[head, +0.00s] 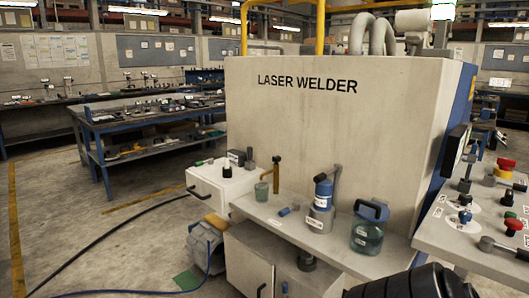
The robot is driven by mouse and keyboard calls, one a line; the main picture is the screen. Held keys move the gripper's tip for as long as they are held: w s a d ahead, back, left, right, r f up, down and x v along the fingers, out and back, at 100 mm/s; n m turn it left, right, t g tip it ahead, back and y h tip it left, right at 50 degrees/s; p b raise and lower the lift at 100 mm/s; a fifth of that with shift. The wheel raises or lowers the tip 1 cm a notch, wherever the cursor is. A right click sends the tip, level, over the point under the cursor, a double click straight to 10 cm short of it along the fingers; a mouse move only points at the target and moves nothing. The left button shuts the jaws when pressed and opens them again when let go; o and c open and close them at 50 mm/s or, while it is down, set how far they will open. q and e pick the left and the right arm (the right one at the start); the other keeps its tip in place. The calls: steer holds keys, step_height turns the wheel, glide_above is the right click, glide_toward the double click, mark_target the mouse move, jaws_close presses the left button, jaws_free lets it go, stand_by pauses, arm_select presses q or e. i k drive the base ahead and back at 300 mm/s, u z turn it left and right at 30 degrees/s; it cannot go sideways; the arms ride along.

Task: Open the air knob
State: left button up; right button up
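I cannot tell for certain which part is the air knob, as the small labels are unreadable. The control panel (459,246) at the right carries a small blue knob (465,216), a red mushroom knob (513,225), a red-and-yellow knob (504,169) and black-topped levers. A small blue fitting (288,210) lies on the shelf below the welder. Neither of my grippers shows. A black ribbed part at the bottom right edge looks like part of my own arm.
The grey laser welder cabinet (320,130) stands in the middle. Its shelf (285,232) holds a blue-topped canister (322,204) and a teal jar (369,229). A white drawer box (222,185) stands left. Dark hoses cross the floor, which is open at left.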

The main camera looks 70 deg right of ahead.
mark_target(276, 159)
steer(key=z, duration=0.9)
steer(key=i, duration=1.05)
steer(key=z, duration=1.1)
